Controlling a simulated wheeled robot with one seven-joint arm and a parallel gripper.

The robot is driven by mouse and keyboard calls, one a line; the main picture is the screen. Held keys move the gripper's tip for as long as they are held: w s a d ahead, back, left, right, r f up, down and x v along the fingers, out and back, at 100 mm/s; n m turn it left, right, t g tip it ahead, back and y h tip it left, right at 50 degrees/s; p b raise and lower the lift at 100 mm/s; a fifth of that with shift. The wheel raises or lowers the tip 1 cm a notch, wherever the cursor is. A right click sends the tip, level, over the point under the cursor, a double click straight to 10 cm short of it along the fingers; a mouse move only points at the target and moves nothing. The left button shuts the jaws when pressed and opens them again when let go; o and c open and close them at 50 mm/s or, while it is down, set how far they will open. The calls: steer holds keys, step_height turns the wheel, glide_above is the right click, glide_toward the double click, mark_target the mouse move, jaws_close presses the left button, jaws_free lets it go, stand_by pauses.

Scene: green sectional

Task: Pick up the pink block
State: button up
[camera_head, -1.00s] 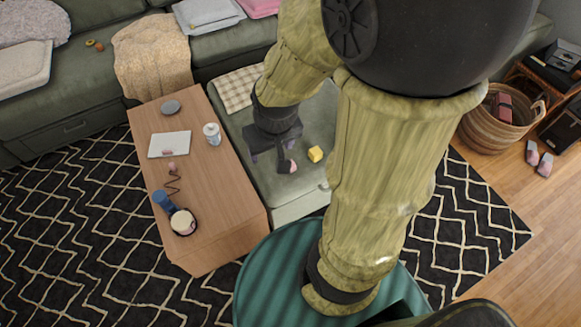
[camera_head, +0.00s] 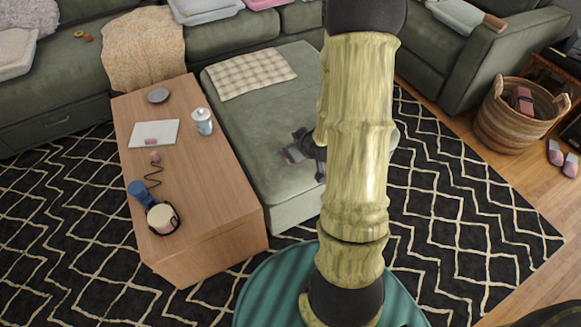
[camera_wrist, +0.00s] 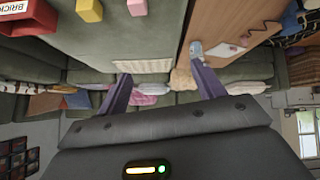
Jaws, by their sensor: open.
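The pink block (camera_wrist: 137,7) shows at the top edge of the wrist view, on the green chaise seat beside a yellow block (camera_wrist: 89,10). My gripper (camera_wrist: 163,88) is open, with its two purple-grey fingers apart and nothing between them. The pink block is apart from the fingers, beyond the space between them in the picture. In the head view, my gripper (camera_head: 298,150) is over the chaise (camera_head: 262,120), partly hidden behind my arm. I cannot make out either block for sure in that view.
A red box with lettering (camera_wrist: 18,20) is near the blocks in the wrist view. A wooden coffee table (camera_head: 190,190) stands left of the chaise with a white canister (camera_head: 202,122), a blue cup (camera_head: 140,193) and a tablet. A wicker basket (camera_head: 505,130) is at right.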

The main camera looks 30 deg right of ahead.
steer(key=d+f+t+b, duration=0.35)
steer(key=f+b, duration=0.65)
steer(key=f, duration=0.5)
steer(key=m+t+b, duration=0.2)
steer(key=t+b, duration=0.2)
steer(key=b, duration=0.4)
glide_toward(297, 168)
step_height(297, 168, up, 3)
steer(key=s, duration=0.2)
steer(key=shift+s+d, duration=0.15)
steer(key=shift+s, duration=0.05)
steer(key=shift+w, duration=0.1)
steer(key=w+b, duration=0.1)
steer(key=w, duration=0.2)
steer(key=w+f+b, duration=0.1)
steer(key=w, duration=0.3)
steer(key=w+f+b, duration=0.1)
steer(key=w, duration=0.3)
steer(key=shift+w+a+b, duration=0.15)
steer(key=shift+a+b, duration=0.05)
steer(key=shift+b, duration=0.2)
steer(key=shift+w+r, duration=0.1)
steer(key=shift+w, duration=0.2)
